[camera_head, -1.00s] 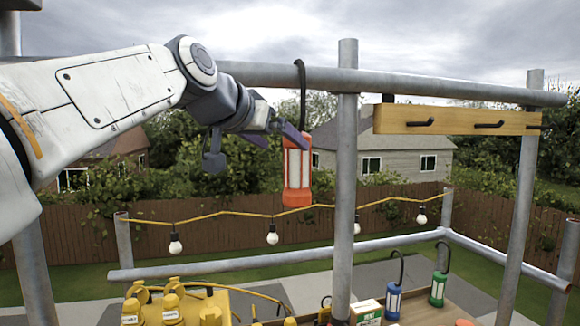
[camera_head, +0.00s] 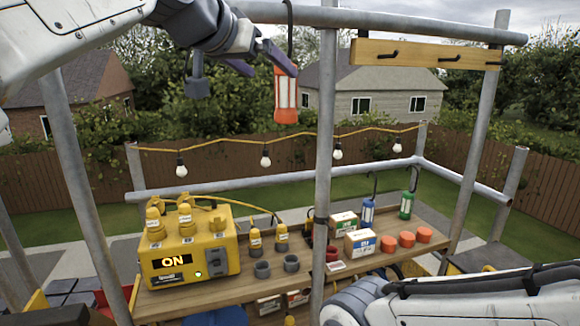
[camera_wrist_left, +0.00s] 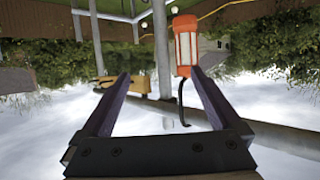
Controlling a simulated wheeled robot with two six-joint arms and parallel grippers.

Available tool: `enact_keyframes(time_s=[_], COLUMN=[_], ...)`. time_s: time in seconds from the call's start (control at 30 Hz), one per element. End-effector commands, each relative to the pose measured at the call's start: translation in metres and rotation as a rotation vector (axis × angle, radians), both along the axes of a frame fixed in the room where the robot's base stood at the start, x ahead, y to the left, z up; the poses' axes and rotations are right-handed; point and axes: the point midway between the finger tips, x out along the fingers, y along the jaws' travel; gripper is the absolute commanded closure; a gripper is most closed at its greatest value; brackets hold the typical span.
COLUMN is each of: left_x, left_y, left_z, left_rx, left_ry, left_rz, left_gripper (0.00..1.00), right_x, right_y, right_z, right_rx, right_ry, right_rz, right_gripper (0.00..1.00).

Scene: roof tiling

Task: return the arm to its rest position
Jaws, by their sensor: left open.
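My left arm (camera_head: 60,35) reaches in from the upper left. Its left gripper (camera_head: 275,72) is open, with two purple fingers, beside the upper part of an orange lantern (camera_head: 286,98). The lantern hangs upright by its dark hook from the horizontal upper pipe (camera_head: 400,22). In the left wrist view, which is upside down, the fingers are spread wide and empty, and the lantern (camera_wrist_left: 186,48) shows by the tip of the right-hand finger. Whether they touch cannot be told. My right arm (camera_head: 450,298) shows at the lower right; its gripper is out of view.
A metal post (camera_head: 325,150) stands just right of the lantern. A wooden hook rail (camera_head: 425,53) is empty at the upper right. The bench below holds a yellow power box (camera_head: 215,258), blue (camera_head: 367,214) and green lanterns (camera_head: 406,206), boxes and orange caps. String lights cross behind.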

Motion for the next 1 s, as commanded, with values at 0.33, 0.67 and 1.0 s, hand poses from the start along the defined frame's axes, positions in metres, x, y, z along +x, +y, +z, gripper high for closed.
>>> enact_keyframes(time_s=[0.33,0.67,1.0], left_x=[0.015,0.021,-0.049], left_y=[0.019,0.047,0.106], left_z=[-0.061,-0.172,-0.373], left_rx=[0.017,0.055,0.148], left_ry=[0.11,0.3,0.651], left_rz=[0.068,0.174,0.344], left_gripper=[0.03,0.03,0.03], right_x=[0.0,0.0,0.0], right_y=[0.0,0.0,0.0], right_z=[0.0,0.0,0.0], right_rx=[0.0,0.0,0.0], right_ry=[0.0,0.0,0.0], right_rz=[0.0,0.0,0.0], right_gripper=[0.5,0.5,0.5])
